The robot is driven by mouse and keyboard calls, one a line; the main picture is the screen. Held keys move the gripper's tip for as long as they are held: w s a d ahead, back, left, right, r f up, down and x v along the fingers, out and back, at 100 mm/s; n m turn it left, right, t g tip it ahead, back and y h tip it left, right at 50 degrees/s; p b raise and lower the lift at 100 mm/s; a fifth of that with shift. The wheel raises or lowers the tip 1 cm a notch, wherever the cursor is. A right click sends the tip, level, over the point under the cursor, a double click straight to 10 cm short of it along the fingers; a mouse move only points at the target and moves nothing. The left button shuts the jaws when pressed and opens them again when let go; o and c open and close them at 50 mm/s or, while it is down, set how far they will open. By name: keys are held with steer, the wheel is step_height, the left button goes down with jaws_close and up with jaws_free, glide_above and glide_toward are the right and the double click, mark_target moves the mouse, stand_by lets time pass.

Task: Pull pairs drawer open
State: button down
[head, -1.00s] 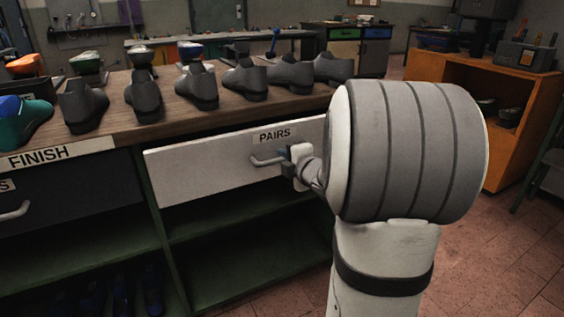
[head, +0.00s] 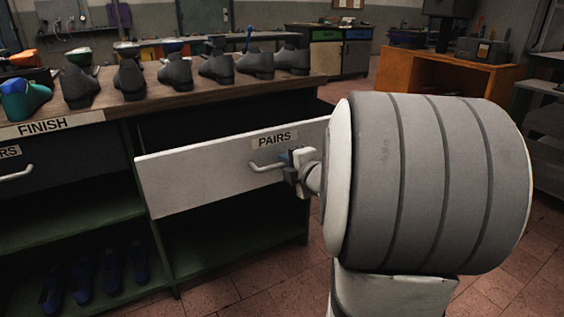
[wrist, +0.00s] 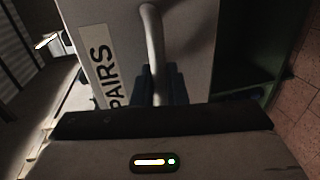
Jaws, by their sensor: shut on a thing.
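The pairs drawer (head: 200,181) has a white front with a PAIRS label and stands out from the bench, with a dark gap behind its top edge. Its grey bar handle (head: 262,167) sits below the label. My gripper (head: 290,160) is shut on the right part of this handle. In the wrist view the handle (wrist: 152,40) runs down between the blue finger pads (wrist: 157,88), beside the PAIRS label on the drawer front (wrist: 188,60). The drawer's inside is mostly dark and cannot be made out. My arm hides the drawer's right end.
Several dark shoes (head: 175,72) stand in a row on the wooden bench top (head: 145,102). A dark drawer (head: 50,160) is at the left under the FINISH label. Blue shoes (head: 110,270) rest on the low green shelf. An orange cabinet (head: 440,72) stands behind at the right.

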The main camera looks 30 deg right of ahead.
steer(key=shift+s+d, duration=0.1)
steer(key=shift+s, duration=0.1)
steer(key=c, duration=1.5)
jaws_free()
steer(key=shift+c, duration=0.2)
steer(key=p+v, duration=0.2)
steer(key=v, duration=0.5)
steer(key=shift+s+p, duration=0.35)
steer(key=shift+p, duration=0.05)
steer(key=shift+r, duration=0.15)
